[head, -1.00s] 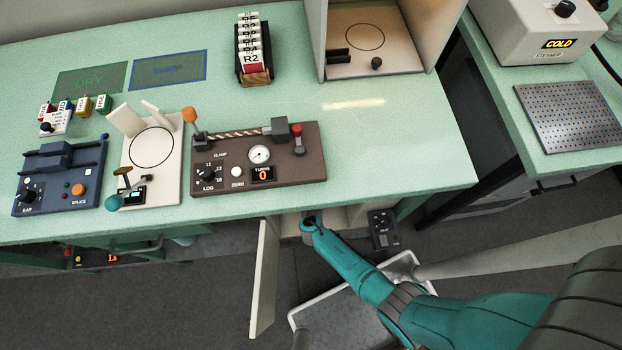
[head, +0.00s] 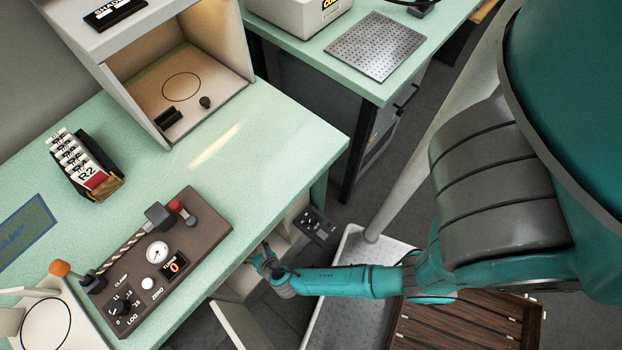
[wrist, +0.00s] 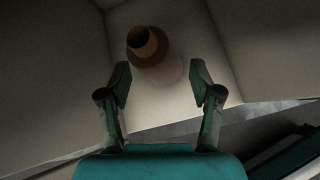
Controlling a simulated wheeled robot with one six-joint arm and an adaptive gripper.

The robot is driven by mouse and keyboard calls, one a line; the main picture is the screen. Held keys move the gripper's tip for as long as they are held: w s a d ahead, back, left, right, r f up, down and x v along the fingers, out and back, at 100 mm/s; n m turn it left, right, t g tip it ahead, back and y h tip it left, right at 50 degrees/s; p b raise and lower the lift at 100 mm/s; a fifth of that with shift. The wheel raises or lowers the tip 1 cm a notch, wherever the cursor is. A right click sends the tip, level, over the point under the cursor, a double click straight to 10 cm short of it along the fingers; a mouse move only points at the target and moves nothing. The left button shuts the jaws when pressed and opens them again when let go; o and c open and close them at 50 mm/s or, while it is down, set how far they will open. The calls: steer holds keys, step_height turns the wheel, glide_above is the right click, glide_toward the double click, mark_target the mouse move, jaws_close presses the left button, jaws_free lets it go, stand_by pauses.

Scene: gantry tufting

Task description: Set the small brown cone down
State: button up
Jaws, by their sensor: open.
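The small brown cone (wrist: 147,45) shows in the wrist view inside a pale-walled compartment, its hollow round end facing the camera. Its lower part is pale and dim, so its edge against the floor is hard to tell. My gripper (wrist: 162,75) is open, one finger on each side of the view, with the cone beyond the fingertips and a little left of the middle. I cannot tell whether a finger touches it. In the head view my arm reaches to the open cupboard (head: 239,283) under the bench edge; the cone is hidden there.
The green bench (head: 270,150) overhangs the cupboard, whose pale door (head: 240,325) stands open. A small dark control box (head: 314,225) is beside the opening. A brown clamp panel (head: 205,228) sits on the bench above. A slatted wooden tray (head: 465,325) lies below my arm.

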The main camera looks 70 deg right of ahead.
steer(key=s+r+m+y, duration=0.2)
steer(key=s+r+m, duration=0.4)
steer(key=s, duration=0.3)
steer(key=s+r+m+y, duration=0.2)
steer(key=s+r+m, duration=0.45)
steer(key=s, duration=0.25)
steer(key=s+r+m+t, duration=0.2)
steer(key=r+m, duration=0.6)
steer(key=r, duration=0.7)
steer(key=s+d+r+m+t, duration=0.1)
steer(key=s+r+m+t, duration=0.2)
steer(key=r, duration=1.2)
steer(key=s+m, duration=0.2)
steer(key=m, duration=0.3)
steer(key=shift+s+r, duration=0.2)
steer(key=shift+r, duration=0.15)
